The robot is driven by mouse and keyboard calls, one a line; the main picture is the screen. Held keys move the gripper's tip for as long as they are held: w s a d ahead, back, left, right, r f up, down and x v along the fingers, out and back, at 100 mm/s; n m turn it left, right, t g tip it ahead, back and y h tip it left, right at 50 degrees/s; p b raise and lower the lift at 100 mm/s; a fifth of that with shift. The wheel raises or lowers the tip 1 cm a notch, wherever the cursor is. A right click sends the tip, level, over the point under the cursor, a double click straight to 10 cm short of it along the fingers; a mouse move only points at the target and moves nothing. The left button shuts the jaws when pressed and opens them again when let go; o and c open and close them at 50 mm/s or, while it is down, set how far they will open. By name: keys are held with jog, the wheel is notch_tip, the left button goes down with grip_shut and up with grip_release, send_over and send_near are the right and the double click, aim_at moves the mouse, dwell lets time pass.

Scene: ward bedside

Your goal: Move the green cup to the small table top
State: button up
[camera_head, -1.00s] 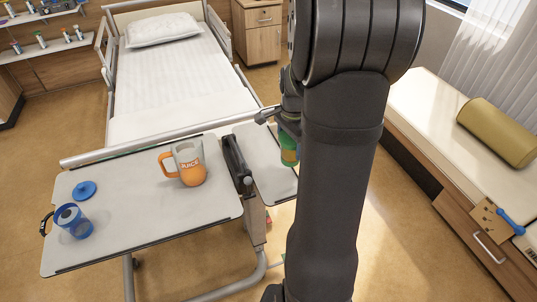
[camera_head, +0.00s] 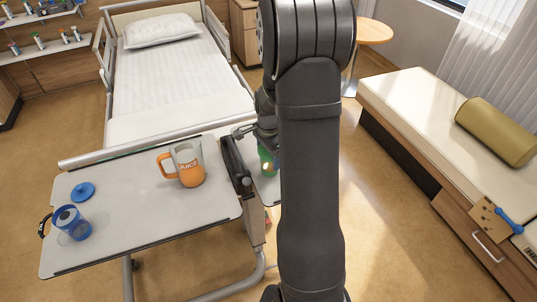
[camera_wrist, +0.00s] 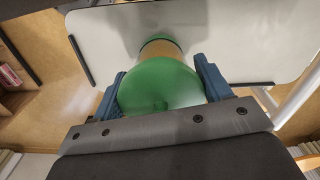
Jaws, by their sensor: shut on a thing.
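The green cup (camera_head: 267,162) shows partly beside my arm in the head view, over the small table top (camera_head: 269,190) right of the larger bed-table top. My arm hides part of both. In the wrist view, the cup's round green lid (camera_wrist: 160,84) faces the camera and a tan band shows beyond it. My gripper (camera_wrist: 161,88) is shut on the cup, with a blue finger on either side. The pale small table top (camera_wrist: 265,42) lies beyond the cup in the wrist view. I cannot tell whether the cup touches it.
The larger top (camera_head: 130,225) bears an orange juice jug (camera_head: 190,175), a blue cup (camera_head: 72,224) and a blue lid (camera_head: 83,191). A dark raised divider (camera_head: 235,165) stands between the tops. A bed (camera_head: 170,85) lies behind; a bench (camera_head: 425,100) stands right.

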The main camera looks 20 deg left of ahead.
jog(key=shift+f, duration=0.1)
jog(key=o, duration=1)
jog(key=shift+o, duration=0.2)
notch_tip(320, 180, up, 12)
jog(key=shift+r, duration=0.15)
notch_tip(320, 180, down, 12)
jog(key=shift+r, duration=1.8)
jog(key=shift+f, duration=0.15)
